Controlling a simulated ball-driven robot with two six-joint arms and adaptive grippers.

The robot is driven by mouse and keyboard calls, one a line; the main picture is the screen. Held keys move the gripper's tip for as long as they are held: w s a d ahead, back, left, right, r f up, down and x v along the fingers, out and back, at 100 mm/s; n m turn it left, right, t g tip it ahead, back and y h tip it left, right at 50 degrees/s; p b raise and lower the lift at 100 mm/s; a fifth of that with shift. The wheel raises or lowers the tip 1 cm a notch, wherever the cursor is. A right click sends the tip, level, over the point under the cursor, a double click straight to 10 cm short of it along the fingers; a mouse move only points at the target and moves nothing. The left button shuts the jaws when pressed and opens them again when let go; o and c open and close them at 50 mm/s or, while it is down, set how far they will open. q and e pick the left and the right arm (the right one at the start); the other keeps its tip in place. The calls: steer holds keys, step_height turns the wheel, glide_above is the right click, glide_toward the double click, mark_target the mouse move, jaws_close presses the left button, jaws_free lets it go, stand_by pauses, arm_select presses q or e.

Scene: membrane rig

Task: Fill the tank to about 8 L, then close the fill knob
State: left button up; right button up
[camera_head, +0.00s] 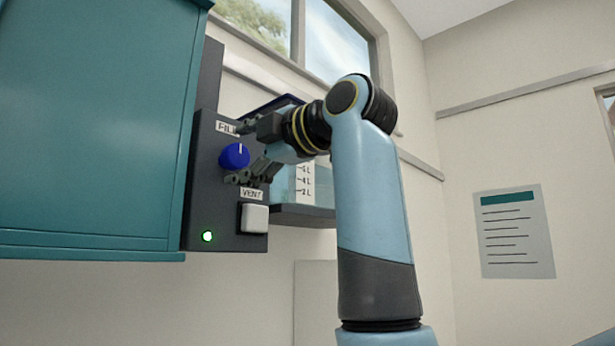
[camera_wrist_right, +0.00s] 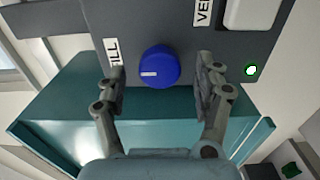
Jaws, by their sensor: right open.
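The blue fill knob (camera_head: 234,156) is on the dark panel under the FILL label, its white mark pointing up toward that label. It also shows in the right wrist view (camera_wrist_right: 159,68). My right gripper (camera_head: 243,153) is open, with one finger above the knob and one below. In the wrist view its fingers (camera_wrist_right: 159,76) stand on both sides of the knob with gaps. The tank (camera_head: 283,186) is behind the panel and shows light blue, with a scale strip (camera_head: 305,183). My gripper hides its upper part, so I cannot tell the water level. My left gripper is out of view.
A white VENT button (camera_head: 254,218) sits below the knob on the dark panel (camera_head: 222,210), near a lit green lamp (camera_head: 207,236). A large teal cabinet (camera_head: 95,130) is left of the panel. A shelf (camera_head: 300,214) is under the tank. A notice (camera_head: 514,233) hangs on the right wall.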

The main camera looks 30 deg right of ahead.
steer(key=v, duration=0.7)
stand_by(0.6)
